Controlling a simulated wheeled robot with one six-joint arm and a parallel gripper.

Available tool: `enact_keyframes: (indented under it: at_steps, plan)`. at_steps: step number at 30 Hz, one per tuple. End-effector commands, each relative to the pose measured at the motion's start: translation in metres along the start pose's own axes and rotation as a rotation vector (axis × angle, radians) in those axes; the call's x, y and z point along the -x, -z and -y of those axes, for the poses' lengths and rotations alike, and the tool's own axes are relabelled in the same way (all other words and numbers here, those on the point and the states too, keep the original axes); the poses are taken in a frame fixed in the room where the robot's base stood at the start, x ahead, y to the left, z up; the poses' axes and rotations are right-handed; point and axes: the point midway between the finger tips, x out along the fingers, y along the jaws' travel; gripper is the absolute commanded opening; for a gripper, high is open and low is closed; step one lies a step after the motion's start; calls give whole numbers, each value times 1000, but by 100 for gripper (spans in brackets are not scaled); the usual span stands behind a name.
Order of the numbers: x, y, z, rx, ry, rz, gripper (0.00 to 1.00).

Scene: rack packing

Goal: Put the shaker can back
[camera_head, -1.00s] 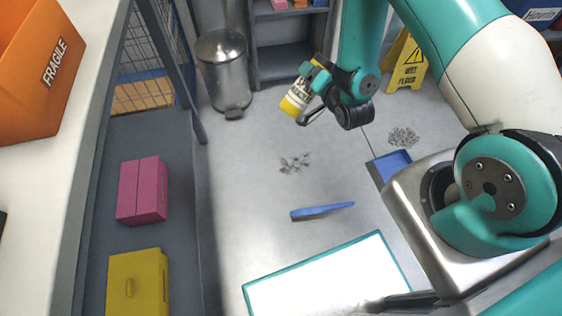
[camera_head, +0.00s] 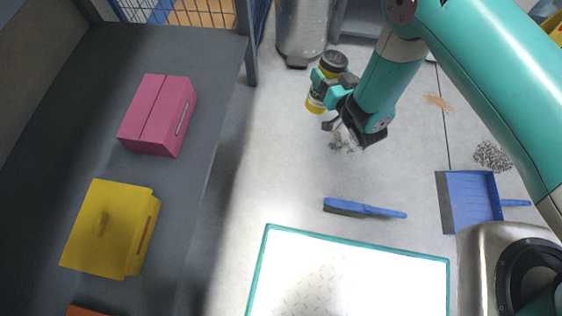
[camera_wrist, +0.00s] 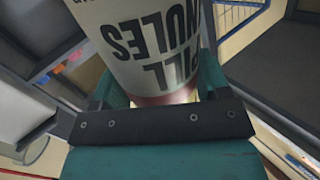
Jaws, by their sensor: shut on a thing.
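The shaker can (camera_head: 316,103) is yellow with a pale label and a dark lid. My gripper (camera_head: 326,87) is shut on it and holds it in the air above the floor, with the lid end up and a little tilted. In the wrist view the can's white label (camera_wrist: 148,45) fills the upper middle, with upside-down print that reads in part "SPILL" and "NULES". The gripper's dark crossbar lies below it. The fingers partly cover the can in the head view.
A dark shelf (camera_head: 178,190) on the left bears a pink box (camera_head: 158,115) and a yellow box (camera_head: 108,230). A metal bin (camera_head: 303,25) stands behind the can. A blue brush (camera_head: 362,209), a blue dustpan (camera_head: 470,202) and a teal-edged white panel (camera_head: 350,275) lie on the floor.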

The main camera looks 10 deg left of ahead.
Motion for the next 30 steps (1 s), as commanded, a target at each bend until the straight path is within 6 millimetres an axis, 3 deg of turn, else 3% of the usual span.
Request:
enact_keyframes:
  at_steps: [1, 3, 7, 11, 14, 24, 30]
  plan:
    - [-9, -38, 20, 44, 56, -7, 31]
    - [-17, -63, 44, 98, 115, -18, 31]
    - [-24, -94, 79, 173, 195, -36, 31]
    - [-26, -110, 97, 212, 234, -48, 31]
    - [-27, -124, 100, 222, 245, -50, 31]
    - [-33, -214, 80, 221, 244, -49, 31]
    - [-37, -254, 72, 220, 244, -51, 31]
